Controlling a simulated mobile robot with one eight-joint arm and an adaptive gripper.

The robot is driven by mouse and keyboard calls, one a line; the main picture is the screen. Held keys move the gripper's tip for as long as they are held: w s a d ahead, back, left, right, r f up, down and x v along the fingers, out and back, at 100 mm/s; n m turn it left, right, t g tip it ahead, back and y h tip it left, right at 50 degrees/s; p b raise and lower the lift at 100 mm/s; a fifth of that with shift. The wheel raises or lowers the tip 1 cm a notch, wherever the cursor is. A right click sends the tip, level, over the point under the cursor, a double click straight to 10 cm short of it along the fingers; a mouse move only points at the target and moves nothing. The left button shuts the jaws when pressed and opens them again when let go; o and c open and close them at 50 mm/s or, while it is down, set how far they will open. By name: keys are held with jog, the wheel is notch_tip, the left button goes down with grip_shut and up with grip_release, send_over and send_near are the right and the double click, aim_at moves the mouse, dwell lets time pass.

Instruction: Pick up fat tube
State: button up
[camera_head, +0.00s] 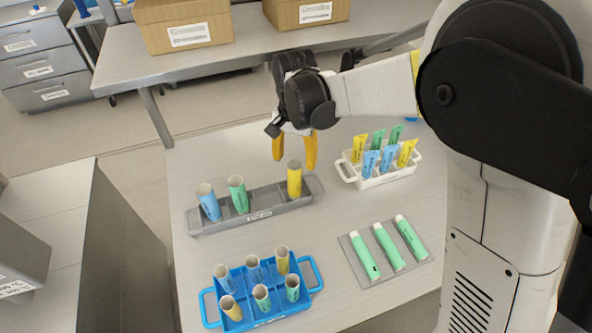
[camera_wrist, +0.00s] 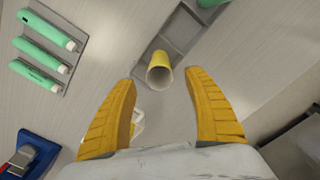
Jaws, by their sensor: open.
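A grey rack (camera_head: 266,209) on the table holds three wide, open-topped fat tubes standing up: a blue tube (camera_head: 208,203) and a green tube (camera_head: 238,195) at left, and a yellow tube (camera_head: 294,181) at right. My gripper (camera_head: 294,162) is open and empty, with its yellow fingers pointing down just above and around the top of the yellow tube in the head view. In the wrist view, the yellow tube (camera_wrist: 160,72) shows beyond and between the fingertips, its open mouth facing the camera. I cannot tell whether a finger touches it.
A blue rack (camera_head: 267,314) with several tubes stands in front. A white rack (camera_head: 345,170) with several small squeeze tubes is at right. Three green capped tubes (camera_head: 388,246) lie on a grey tray (camera_head: 428,259). Cardboard boxes (camera_head: 185,20) sit on a rear bench.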

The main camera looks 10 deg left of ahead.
aim_at(295, 179)
notch_tip(295, 179, down, 9)
jog(key=b, duration=0.2)
jog(key=shift+r+b, duration=0.15)
jog(key=shift+b, duration=0.2)
jog(key=shift+r, duration=0.1)
jog(key=shift+c, duration=0.6)
jog(key=c, duration=0.8)
